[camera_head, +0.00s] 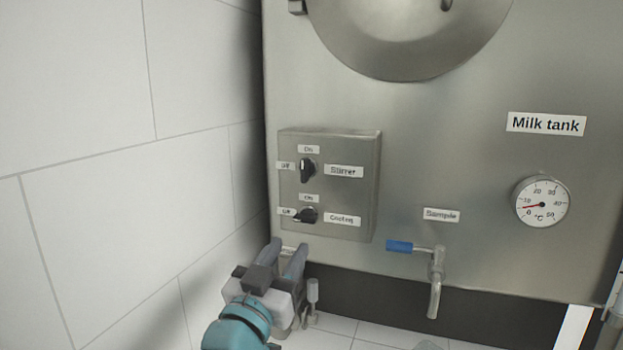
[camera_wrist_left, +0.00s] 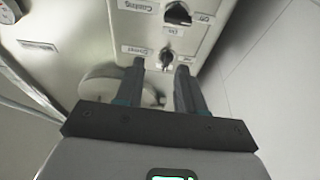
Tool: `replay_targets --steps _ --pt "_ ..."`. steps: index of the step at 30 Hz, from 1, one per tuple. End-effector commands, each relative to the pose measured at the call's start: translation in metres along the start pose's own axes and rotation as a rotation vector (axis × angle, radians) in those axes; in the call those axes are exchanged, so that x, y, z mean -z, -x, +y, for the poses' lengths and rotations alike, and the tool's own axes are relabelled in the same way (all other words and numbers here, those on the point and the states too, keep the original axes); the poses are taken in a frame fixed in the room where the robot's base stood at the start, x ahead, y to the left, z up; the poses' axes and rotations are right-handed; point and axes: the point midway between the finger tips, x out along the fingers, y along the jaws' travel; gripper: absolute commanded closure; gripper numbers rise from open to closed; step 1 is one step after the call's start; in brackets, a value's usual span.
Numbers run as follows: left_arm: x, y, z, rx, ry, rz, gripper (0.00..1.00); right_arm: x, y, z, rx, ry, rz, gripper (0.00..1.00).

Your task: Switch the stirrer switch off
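The stirrer switch (camera_head: 307,171) is a black knob on a grey control box (camera_head: 355,197) on the milk tank. Its pointer stands upright, toward the On label, with the Off label at its left. My left gripper (camera_head: 288,248) is open and empty, low in front of the box and below both knobs in the head view. In the left wrist view, which is upside down, the stirrer knob (camera_wrist_left: 166,60) appears between the two open fingertips (camera_wrist_left: 160,68). I see no contact. My right gripper is not clearly in view.
The cooling knob (camera_head: 306,215) sits just below the stirrer switch, its pointer turned left toward Off. A sample tap (camera_head: 436,270) with a blue handle and a temperature dial (camera_head: 543,202) are to the right. A white tiled wall (camera_head: 110,200) stands close at the left.

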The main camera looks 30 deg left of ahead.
Motion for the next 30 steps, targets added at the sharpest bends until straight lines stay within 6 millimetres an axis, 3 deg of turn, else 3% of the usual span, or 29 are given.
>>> replay_targets --steps 3,6,11,14,24,30 --pt "0.028 0.012 -0.010 0.023 0.006 0.069 0.62 0.000 -0.005 0.001 0.000 0.002 0.000 0.57" --pt "0.042 0.019 -0.014 0.035 0.011 0.104 0.62 0.000 -0.006 0.002 0.000 0.002 0.000 0.57" --pt "0.051 0.018 -0.015 0.039 0.013 0.124 0.62 0.000 -0.005 0.002 0.000 0.001 0.000 0.57" --pt "0.055 0.003 -0.015 0.039 0.012 0.123 0.62 0.000 0.002 -0.001 0.000 0.001 0.000 0.57" --pt "0.066 -0.079 -0.019 0.036 0.012 0.121 0.62 -0.001 0.036 -0.013 0.000 0.001 0.000 0.57" --pt "0.070 -0.118 -0.021 0.035 0.013 0.122 0.62 -0.001 0.053 -0.019 0.000 0.001 0.000 0.57"
